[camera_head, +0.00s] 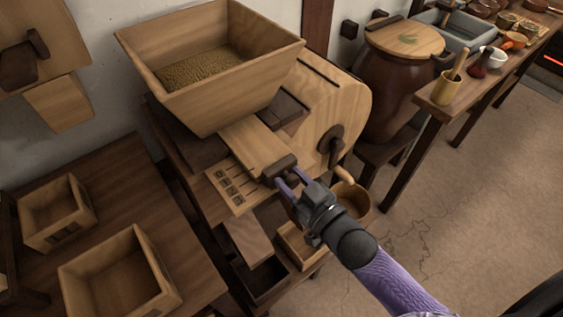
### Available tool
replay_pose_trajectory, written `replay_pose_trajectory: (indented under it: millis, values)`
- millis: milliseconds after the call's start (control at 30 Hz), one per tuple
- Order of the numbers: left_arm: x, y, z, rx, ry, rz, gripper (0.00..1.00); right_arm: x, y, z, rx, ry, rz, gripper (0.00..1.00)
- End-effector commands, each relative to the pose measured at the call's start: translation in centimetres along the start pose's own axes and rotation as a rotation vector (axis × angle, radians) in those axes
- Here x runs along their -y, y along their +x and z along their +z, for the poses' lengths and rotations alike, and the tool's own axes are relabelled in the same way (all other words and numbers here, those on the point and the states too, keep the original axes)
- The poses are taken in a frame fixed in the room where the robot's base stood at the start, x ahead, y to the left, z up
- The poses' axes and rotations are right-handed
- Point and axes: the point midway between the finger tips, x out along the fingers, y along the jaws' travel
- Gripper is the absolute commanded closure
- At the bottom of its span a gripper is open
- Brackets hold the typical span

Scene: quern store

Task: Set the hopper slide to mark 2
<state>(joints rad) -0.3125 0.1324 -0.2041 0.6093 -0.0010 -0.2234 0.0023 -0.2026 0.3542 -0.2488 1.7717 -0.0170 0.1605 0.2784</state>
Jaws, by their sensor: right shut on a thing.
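The wooden hopper (200,97) with grain (200,68) in it sits on top of the mill. The hopper slide (251,142) is a pale board sticking out below the hopper, with a dark handle (276,166) across its front end. A pale scale board (232,189) with dark marks lies beside and below the slide; its marks are too small to read. My right gripper (285,183) is shut on the dark handle, its fingers at the handle's front side. I cannot tell which mark the slide stands at. My left gripper is not in view.
A round mill housing with a crank (340,150) stands just right of my gripper. A wooden bowl (352,199) and drawers lie below. Empty wooden boxes (118,282) stand on the left table. A large lidded jar (392,80) is behind.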

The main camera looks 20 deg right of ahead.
Motion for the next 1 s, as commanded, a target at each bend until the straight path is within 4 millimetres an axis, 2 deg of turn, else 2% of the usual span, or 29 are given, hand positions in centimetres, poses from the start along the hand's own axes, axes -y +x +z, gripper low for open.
replay_pose_trajectory:
  millis: [100, 333, 367, 500, 533, 833, 933, 1000]
  values:
    - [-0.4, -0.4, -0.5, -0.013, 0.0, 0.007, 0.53, 0.0, -0.8, -0.1, 0.002, -0.001, 0.0, 1.0]
    - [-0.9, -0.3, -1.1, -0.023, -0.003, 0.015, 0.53, 0.0, -0.8, 0.0, 0.0, -0.001, 0.0, 1.0]
    - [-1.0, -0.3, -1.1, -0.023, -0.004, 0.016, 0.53, 0.0, -0.7, 0.0, 0.0, -0.001, 0.0, 0.52]
    - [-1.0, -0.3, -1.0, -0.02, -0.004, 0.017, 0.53, 0.0, -0.7, 0.0, -0.001, -0.001, 0.0, 0.22]
    - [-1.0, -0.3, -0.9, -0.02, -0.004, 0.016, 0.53, 0.0, -0.7, 0.0, -0.001, -0.001, 0.0, 0.19]
    - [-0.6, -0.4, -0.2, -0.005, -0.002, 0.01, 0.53, 0.0, -1.0, -0.1, -0.001, -0.001, 0.0, 0.19]
    - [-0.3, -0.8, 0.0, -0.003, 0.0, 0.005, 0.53, 0.0, -2.4, -0.1, 0.001, -0.001, 0.001, 0.19]
    - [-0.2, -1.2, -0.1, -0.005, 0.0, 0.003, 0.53, 0.0, -3.9, -0.2, 0.003, -0.001, 0.0, 0.19]
